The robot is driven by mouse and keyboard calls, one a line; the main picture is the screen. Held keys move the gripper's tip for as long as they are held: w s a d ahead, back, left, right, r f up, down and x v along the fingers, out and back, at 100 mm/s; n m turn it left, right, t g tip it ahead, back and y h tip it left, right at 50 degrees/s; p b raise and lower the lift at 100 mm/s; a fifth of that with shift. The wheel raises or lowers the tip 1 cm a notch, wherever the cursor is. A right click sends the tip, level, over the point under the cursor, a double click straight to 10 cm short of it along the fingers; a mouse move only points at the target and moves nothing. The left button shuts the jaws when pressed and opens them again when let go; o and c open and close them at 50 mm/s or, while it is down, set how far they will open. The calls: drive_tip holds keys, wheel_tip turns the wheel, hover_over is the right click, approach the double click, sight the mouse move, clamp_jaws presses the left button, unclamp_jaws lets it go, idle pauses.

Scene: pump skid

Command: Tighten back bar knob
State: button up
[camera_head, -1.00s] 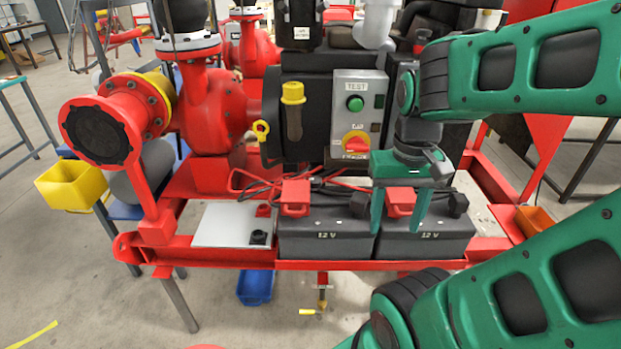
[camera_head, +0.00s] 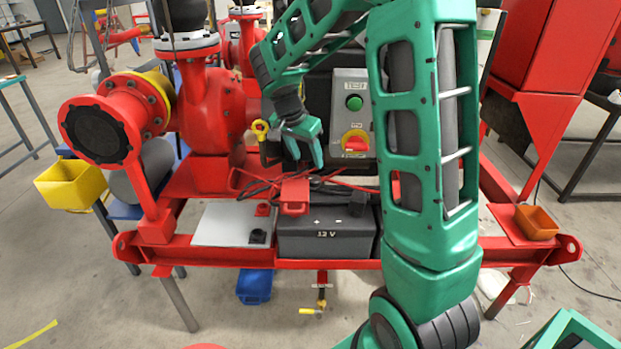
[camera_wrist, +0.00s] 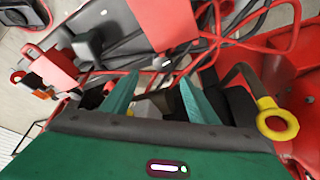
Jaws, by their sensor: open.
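My gripper (camera_head: 306,160) is open, pointing down in front of the black engine block, left of the grey control box (camera_head: 353,115). In the wrist view its two green fingers (camera_wrist: 158,98) stand apart, with a small grey part (camera_wrist: 152,106) showing between and beyond them; I cannot tell its shape. I cannot pick out the back bar knob for certain in either view. The 12 V battery (camera_head: 322,240) sits below the gripper, with a red terminal cover (camera_head: 294,196) and a black one (camera_head: 358,204). My arm hides the right battery.
Red cables (camera_wrist: 235,42) run close around the fingers. A yellow ring handle (camera_head: 260,129) is just left of the gripper, also close in the wrist view (camera_wrist: 277,120). The red pump (camera_head: 208,110) stands left. A pale plate (camera_head: 222,225) lies left of the battery.

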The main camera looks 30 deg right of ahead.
sight(313, 179)
drive_tip(key=x, duration=1.1)
drive_tip(key=shift+w+a, duration=0.1)
drive_tip(key=shift+w, duration=0.2)
drive_tip(key=c, duration=1)
